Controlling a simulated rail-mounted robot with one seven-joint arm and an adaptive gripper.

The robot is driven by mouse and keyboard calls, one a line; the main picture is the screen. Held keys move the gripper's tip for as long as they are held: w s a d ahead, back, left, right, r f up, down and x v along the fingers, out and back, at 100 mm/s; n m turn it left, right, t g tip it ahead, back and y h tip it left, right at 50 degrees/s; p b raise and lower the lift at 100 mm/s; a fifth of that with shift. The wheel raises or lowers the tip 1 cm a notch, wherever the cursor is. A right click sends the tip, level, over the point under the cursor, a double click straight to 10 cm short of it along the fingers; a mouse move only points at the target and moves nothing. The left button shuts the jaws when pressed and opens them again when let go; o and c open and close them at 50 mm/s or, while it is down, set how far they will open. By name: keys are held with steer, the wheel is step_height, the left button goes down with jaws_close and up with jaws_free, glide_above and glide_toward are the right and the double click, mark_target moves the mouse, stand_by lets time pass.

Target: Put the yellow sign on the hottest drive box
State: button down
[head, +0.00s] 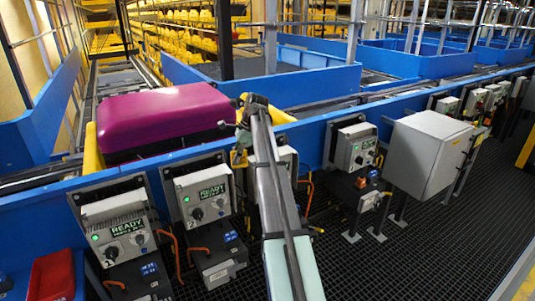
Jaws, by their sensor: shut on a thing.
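My gripper (243,138) is at the far end of my arm, in front of the blue conveyor side. It is shut on a small yellow piece (238,158), which looks like the yellow sign; the arm hides part of it and its face cannot be read. Grey drive boxes line the conveyor: one at the left (122,228), one left of my arm (203,192), one partly behind my arm (288,160), and one to the right (356,147). The two left boxes show a green light and READY; their smaller second lines are not legible.
A magenta suitcase (160,118) lies in a yellow tray (93,150) on the conveyor behind the gripper. A large grey cabinet (428,155) stands out at the right, with more drive boxes (475,102) beyond. A red bin (52,276) is at lower left. Dark grating floor (430,245) is open.

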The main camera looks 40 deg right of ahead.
steer(key=w+d+r+m+t+h, duration=0.1)
steer(key=w+d+r+m, duration=0.3)
steer(key=d, duration=0.3)
steer(key=w+d+r+m+t+h+p, duration=0.1)
steer(key=d+r+m, duration=0.2)
steer(key=d+r, duration=0.35)
steer(key=w+d+r+m+t+h, duration=0.1)
steer(key=w+d+r+m, duration=0.25)
steer(key=d, duration=0.45)
steer(key=f+p, duration=0.2)
steer(key=f, duration=0.4)
steer(key=f+p, duration=0.2)
steer(key=f, duration=0.5)
steer(key=s+f+p, duration=0.1)
steer(key=f+p, duration=0.1)
steer(key=f, duration=0.4)
steer(key=shift+f, duration=0.15)
steer(key=shift+f, duration=0.15)
steer(key=c, duration=1.1)
jaws_free()
steer(key=shift+c, duration=0.2)
steer(key=b+v, duration=0.3)
steer(key=v, duration=0.9)
steer(key=shift+r, duration=0.2)
steer(key=shift+w, duration=0.15)
